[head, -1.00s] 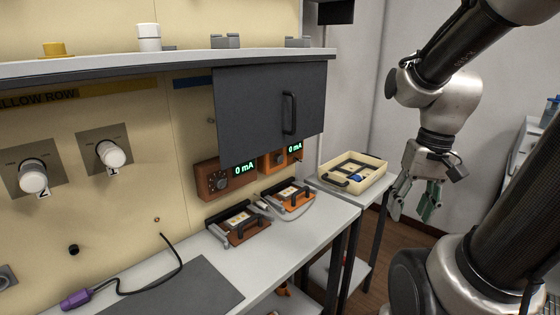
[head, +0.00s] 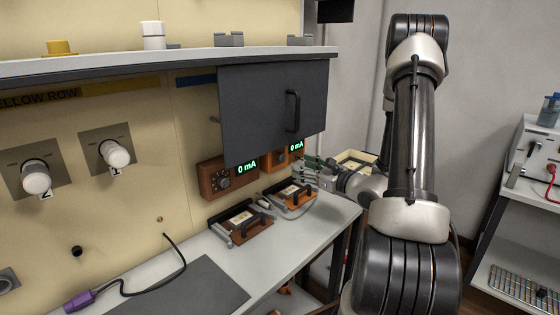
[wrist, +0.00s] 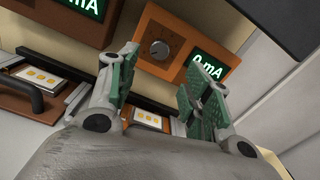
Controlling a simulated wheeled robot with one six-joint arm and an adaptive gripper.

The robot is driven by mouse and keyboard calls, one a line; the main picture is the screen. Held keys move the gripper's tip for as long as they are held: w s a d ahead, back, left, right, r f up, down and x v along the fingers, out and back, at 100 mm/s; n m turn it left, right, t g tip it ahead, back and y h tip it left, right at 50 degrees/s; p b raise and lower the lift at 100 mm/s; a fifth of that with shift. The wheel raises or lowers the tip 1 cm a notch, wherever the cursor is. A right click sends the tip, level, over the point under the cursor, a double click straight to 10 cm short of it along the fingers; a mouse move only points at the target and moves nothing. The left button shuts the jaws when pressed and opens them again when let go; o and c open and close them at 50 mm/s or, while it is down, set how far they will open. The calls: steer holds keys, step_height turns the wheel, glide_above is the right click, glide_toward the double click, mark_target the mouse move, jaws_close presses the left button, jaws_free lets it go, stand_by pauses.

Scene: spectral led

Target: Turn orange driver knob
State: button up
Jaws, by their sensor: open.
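The orange driver (wrist: 165,32) is on the wall in the wrist view, with a dark round knob (wrist: 160,49) on its left and a lit "0 mA" display (wrist: 206,68) on its right. My gripper (wrist: 160,72) is open and empty, its green-padded fingers apart below and to either side of the knob in that picture. I see no contact with the knob. In the head view the orange driver (head: 281,160) is partly covered by the dark door, and my gripper (head: 309,164) is close to its right side.
A brown-orange driver (head: 214,180), also showing "0 mA", is to the left. The dark door (head: 262,110) hangs over both. Two handled fixtures (head: 241,227) (head: 288,203) stand on the bench below. A cream tray (head: 345,157) is behind my gripper.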

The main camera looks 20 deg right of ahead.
mark_target(283, 158)
steer(key=x, duration=0.7)
steer(key=shift+w+a+r, duration=0.2)
steer(key=shift+w+a, duration=0.05)
steer(key=c, duration=1)
